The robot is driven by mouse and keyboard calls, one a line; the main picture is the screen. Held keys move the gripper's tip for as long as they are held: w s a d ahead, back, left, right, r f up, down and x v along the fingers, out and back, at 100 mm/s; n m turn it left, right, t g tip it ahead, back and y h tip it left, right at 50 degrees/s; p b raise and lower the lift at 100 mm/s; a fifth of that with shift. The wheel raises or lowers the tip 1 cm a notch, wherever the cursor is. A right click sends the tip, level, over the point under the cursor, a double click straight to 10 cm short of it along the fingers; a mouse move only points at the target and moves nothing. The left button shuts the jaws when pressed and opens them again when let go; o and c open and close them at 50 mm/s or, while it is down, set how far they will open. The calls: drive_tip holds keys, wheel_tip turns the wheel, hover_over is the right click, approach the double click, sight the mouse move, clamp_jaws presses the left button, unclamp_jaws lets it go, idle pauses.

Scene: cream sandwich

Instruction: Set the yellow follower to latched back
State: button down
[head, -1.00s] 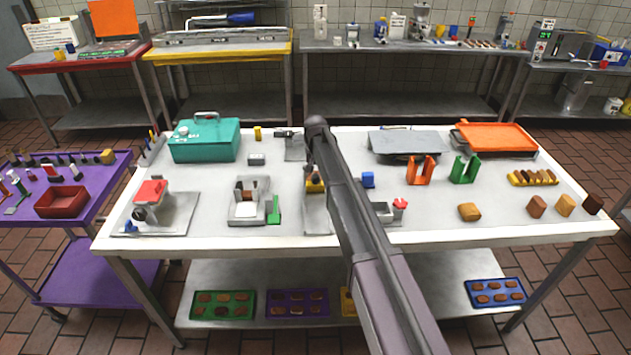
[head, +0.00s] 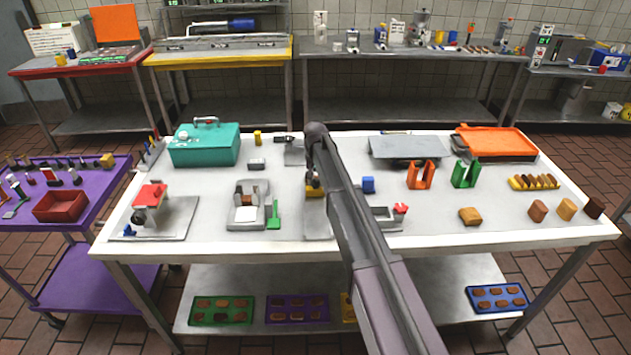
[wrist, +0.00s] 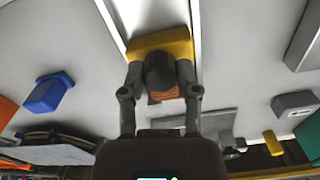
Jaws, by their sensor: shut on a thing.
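The yellow follower (head: 313,192) sits on a narrow grey track plate (head: 317,227) near the middle of the table, partly hidden by my arm in the head view. In the wrist view the yellow follower (wrist: 150,44) is a yellow block across the end of a pale channel (wrist: 150,12). A dark rounded knob (wrist: 160,72) stands in front of it, with a brown-orange patch below. My gripper (wrist: 160,80) has one finger on each side of the knob and is shut on the follower. Whether a latch is engaged cannot be seen.
A grey fixture with a white pad and a green piece (head: 274,216) stands just left. A blue block (head: 368,185) and a grey tray with a red part (head: 400,209) stand right. A teal box (head: 204,150) is at the back left. The front table strip is clear.

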drive_tip(key=s, duration=0.5)
drive_tip(key=s+d, duration=0.1)
drive_tip(key=s, duration=1.1)
drive_tip(key=shift+d+f, duration=0.1)
drive_tip(key=shift+d, duration=0.3)
drive_tip(key=shift+s, duration=0.1)
drive_tip(key=shift+c, duration=1.7)
unclamp_jaws()
drive_tip(key=shift+w, duration=0.3)
